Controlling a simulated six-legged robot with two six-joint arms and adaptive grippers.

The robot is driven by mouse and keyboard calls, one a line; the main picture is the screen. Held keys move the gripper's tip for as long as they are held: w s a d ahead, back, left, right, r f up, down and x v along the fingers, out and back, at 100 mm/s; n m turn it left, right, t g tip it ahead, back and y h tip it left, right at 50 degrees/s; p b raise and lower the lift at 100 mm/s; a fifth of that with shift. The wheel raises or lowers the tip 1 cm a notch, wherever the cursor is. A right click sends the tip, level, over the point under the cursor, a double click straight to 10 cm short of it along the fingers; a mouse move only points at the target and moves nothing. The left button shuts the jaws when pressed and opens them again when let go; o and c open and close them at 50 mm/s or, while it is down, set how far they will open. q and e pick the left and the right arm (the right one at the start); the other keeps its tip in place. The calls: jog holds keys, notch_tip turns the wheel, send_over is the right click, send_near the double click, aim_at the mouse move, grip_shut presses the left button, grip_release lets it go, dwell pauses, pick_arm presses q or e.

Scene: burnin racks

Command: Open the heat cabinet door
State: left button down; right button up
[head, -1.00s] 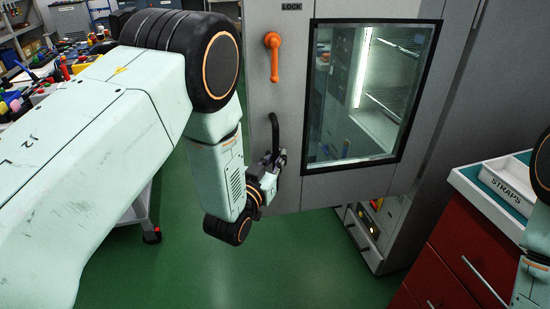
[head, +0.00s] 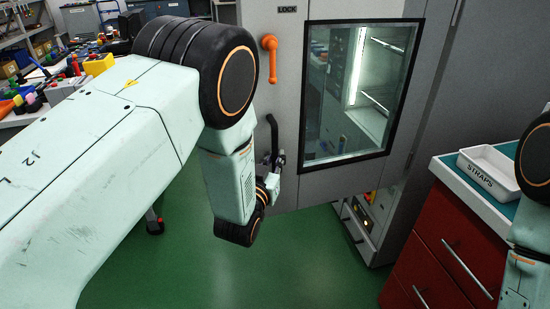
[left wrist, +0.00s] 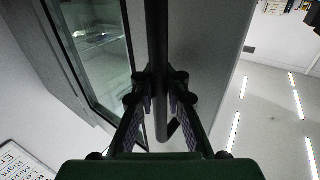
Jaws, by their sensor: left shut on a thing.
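The heat cabinet door (head: 285,110) is grey with a dark-framed window (head: 355,90). It stands swung out at an angle from the cabinet's lower front (head: 358,228). An orange lever (head: 270,58) hangs down on it beneath a LOCK label. My left gripper (head: 276,163) is shut on the dark upright door handle (head: 272,132) near its lower end. In the left wrist view the handle bar (left wrist: 157,40) runs between the two fingers, with the door's free edge to its right and open room beyond. My right gripper is out of view.
A red drawer cabinet (head: 440,255) with a white STRAPS tray (head: 490,172) stands to the right. A cluttered workbench (head: 30,115) is at the back left. The green floor (head: 310,260) in front of the door is clear.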

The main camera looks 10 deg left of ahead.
pick_arm(q)
jog(key=shift+s+a+f, duration=0.2)
jog(key=shift+a, duration=0.1)
jog(key=shift+d, duration=0.1)
jog(key=c, duration=1.5)
grip_release()
jog(key=shift+r, duration=0.1)
jog(key=shift+o, duration=0.8)
jog(key=shift+w, duration=0.1)
jog(key=shift+d, duration=0.1)
jog(key=s+a, duration=0.1)
jog(key=s, duration=1.1)
